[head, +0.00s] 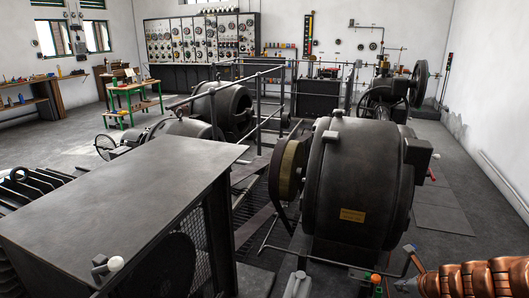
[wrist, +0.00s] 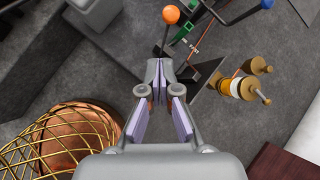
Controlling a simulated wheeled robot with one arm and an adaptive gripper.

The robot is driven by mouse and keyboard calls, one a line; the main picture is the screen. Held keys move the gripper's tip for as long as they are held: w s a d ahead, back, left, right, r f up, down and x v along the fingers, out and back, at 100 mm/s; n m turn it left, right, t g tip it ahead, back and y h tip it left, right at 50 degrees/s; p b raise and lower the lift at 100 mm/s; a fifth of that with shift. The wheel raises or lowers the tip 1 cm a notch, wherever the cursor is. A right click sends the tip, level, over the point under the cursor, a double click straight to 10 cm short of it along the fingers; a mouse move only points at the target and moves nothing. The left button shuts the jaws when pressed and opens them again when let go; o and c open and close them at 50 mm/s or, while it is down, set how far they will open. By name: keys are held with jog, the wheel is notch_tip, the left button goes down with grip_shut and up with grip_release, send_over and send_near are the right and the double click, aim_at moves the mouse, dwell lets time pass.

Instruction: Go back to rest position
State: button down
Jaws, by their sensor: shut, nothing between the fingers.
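My gripper (wrist: 158,82) is in the middle of the wrist view, its two pale purple finger pads close together towards their tips. It is shut and nothing shows between the fingers. Beyond the tips stands a lever with an orange ball knob (wrist: 171,15); from this view I cannot tell how far it is from the fingers. I do not make out my gripper in the head view.
A copper dome under yellow mesh (wrist: 72,135) is at the lower left. A spool-like part (wrist: 240,88) lies to the right. The large dark dynamo (head: 355,185) and a dark metal cabinet (head: 110,190) fill the foreground. Floor at the right (head: 465,195) is clear.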

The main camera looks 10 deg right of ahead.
jog(key=a+r+n+y, duration=0.1)
jog(key=a+r+n, duration=0.25)
jog(key=a, duration=0.25)
jog(key=w+a+r+n+g+y, duration=0.1)
jog(key=a+r+n+y, duration=0.1)
jog(key=a+n, duration=0.25)
jog(key=a+r+n+y, duration=0.1)
jog(key=a+r+n, duration=0.2)
jog(key=a, duration=0.4)
jog(key=s+a+r+n+g+y+p, duration=0.1)
jog(key=s+a+r+n+g+p, duration=0.15)
jog(key=s+a+n, duration=0.5)
jog(key=s+a+r+n+g+h, duration=0.1)
jog(key=s+r+n+g+h, duration=0.1)
jog(key=s+n, duration=0.5)
jog(key=s+a+r+n+g+h, duration=0.1)
jog(key=s+r+n+g+h, duration=0.1)
jog(key=s+n, duration=0.5)
jog(key=s+g+h, duration=0.1)
jog(key=s+g, duration=0.1)
jog(key=s, duration=0.4)
jog(key=shift+s+a+r, duration=0.15)
jog(key=shift+s+r, duration=0.1)
jog(key=shift+r, duration=0.1)
